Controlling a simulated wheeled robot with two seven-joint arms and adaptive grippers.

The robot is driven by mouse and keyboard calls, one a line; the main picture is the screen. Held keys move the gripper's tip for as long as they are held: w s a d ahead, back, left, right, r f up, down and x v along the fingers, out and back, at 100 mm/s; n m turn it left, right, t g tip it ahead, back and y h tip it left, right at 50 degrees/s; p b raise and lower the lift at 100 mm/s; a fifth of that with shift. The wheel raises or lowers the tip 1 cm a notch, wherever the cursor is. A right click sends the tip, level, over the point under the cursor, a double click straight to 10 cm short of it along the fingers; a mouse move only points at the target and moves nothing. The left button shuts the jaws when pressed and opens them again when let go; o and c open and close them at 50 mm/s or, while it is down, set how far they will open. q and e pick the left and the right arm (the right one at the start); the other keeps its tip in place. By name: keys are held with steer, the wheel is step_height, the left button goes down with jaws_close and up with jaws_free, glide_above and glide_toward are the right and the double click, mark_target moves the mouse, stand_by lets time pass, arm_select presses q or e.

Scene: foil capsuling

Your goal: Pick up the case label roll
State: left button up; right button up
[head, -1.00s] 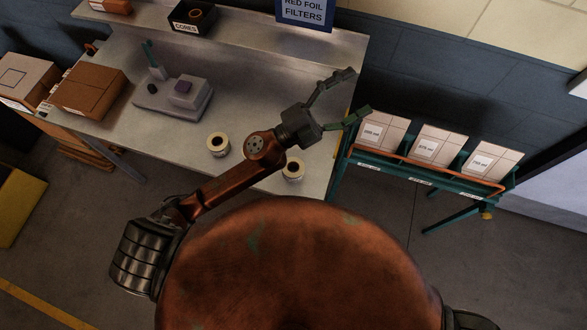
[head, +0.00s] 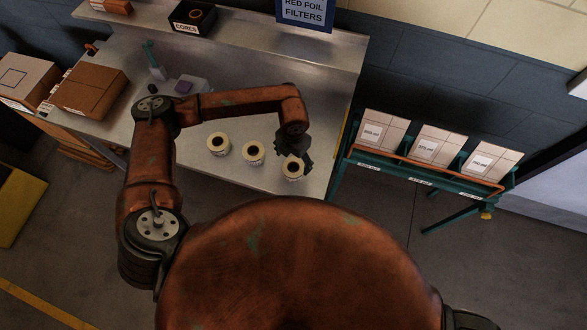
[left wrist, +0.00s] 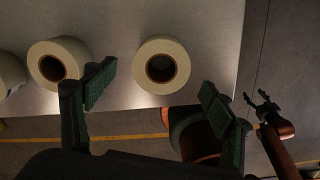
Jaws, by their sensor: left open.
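Three pale label rolls with dark cores stand in a row near the front edge of the bench: a left one (head: 218,146), a middle one (head: 253,154) and a right one (head: 292,174). I cannot read which is the case label roll. My left gripper (head: 293,155) is over the right roll and partly covers it. In the left wrist view, my open left fingers (left wrist: 158,95) are spread to either side of the right roll (left wrist: 147,76), apart from it; the middle roll (left wrist: 42,50) is beside the left finger. My right gripper (left wrist: 262,100) is open and empty, off the bench.
On the bench (head: 310,100), a grey device (head: 185,86) stands partly behind my left arm, with brown boxes (head: 88,92) at left. A black cores bin (head: 190,18) is on the back shelf. A green rack (head: 400,172) with cartons stands right of the bench.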

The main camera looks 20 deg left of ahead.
arm_select(q)
step_height(320, 180, down, 6)
steer(key=shift+p, duration=0.7)
steer(key=c, duration=1.4)
